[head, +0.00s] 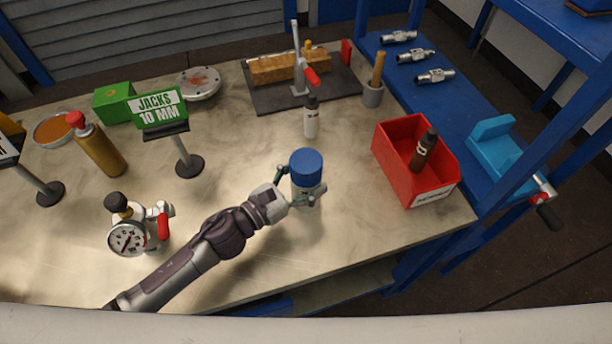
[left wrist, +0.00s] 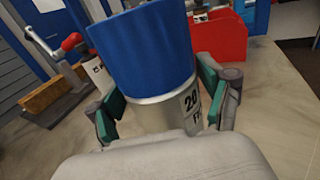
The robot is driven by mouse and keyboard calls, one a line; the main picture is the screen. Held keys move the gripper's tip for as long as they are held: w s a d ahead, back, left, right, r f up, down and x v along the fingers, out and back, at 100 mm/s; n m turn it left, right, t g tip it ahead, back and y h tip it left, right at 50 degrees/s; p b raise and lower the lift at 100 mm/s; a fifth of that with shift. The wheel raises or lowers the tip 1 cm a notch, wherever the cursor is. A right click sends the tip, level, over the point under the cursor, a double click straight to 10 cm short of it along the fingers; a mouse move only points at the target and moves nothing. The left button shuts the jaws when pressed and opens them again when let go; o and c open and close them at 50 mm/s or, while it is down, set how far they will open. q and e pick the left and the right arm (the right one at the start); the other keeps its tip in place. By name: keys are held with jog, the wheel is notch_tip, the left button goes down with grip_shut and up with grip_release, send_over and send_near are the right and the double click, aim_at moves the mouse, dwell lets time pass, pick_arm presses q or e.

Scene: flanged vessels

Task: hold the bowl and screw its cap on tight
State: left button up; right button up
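The bowl is a metallic cylinder (head: 308,195) with a dark-printed label, upright on the workbench. Its blue cap (head: 306,163) sits on top of it. In the left wrist view the blue cap (left wrist: 145,48) fills the upper middle, above the silver bowl body (left wrist: 158,117) with a label reading "20". My left gripper (head: 299,193) reaches in from the left, with its green-padded fingers on either side of the bowl below the cap. The fingers look closed around the bowl body; the far side of the grip is hidden. My right gripper is in neither view.
A red bin (head: 388,158) holding a dark bottle (head: 424,150) stands to the right. A white bottle (head: 311,120) stands just behind the bowl. A pressure gauge (head: 128,238) and a "JACKS 10 MM" sign (head: 158,108) are to the left. The bench front right of the bowl is clear.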

pick_arm(q)
jog(key=shift+o, duration=0.4)
jog(key=shift+r, duration=0.25)
jog(key=b+v, duration=0.1)
jog(key=v, duration=0.6)
jog(key=b+v, duration=0.1)
jog(key=v, duration=0.2)
jog(key=shift+s+a+f+b, duration=0.25)
jog(key=shift+b, duration=0.1)
jog(key=shift+s+a+r, duration=0.2)
jog(key=shift+s+a, duration=0.2)
jog(key=shift+a, duration=0.15)
